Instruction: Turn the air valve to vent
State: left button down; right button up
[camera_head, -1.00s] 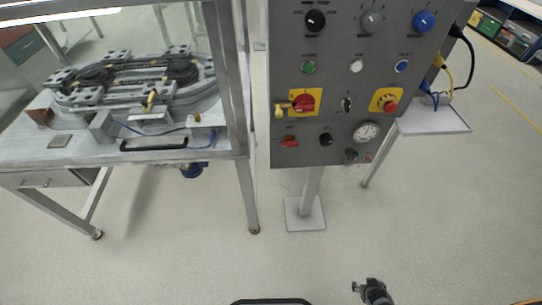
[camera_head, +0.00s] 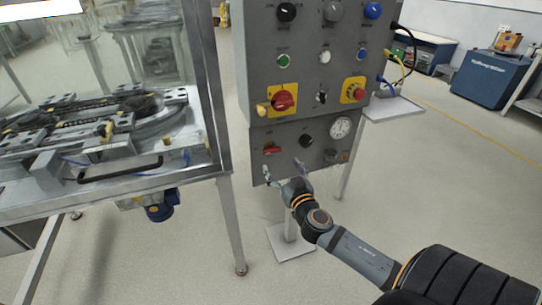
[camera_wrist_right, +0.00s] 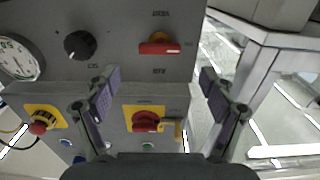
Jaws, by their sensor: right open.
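The air valve is a small red handle (camera_head: 272,150) at the lower left of the grey control panel (camera_head: 330,100). In the right wrist view the panel appears upside down, and the valve's red handle (camera_wrist_right: 158,47) lies crosswise between two printed labels. An orange-yellow part shows behind it. My right gripper (camera_head: 284,172) is at the panel's lower edge, just below the valve. Its fingers (camera_wrist_right: 158,82) are spread, with nothing between them; the valve appears beyond the fingertips, apart from them. My left gripper is not in view.
A black knob (camera_head: 306,141) and a gauge (camera_head: 341,127) sit to the right of the valve. A red rotary switch on a yellow plate (camera_head: 282,99) is above it. A framed machine table (camera_head: 110,190) stands close at left. Open floor lies in front.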

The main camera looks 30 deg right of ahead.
aim_at(273, 152)
jog(key=p+x, duration=0.1)
jog(key=x, duration=0.5)
jog(key=shift+w+d, duration=0.15)
jog(key=shift+w, duration=0.5)
jog(key=c, duration=1.1)
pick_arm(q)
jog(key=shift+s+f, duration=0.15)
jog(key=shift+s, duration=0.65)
pick_arm(e)
jog(key=shift+c, duration=0.2)
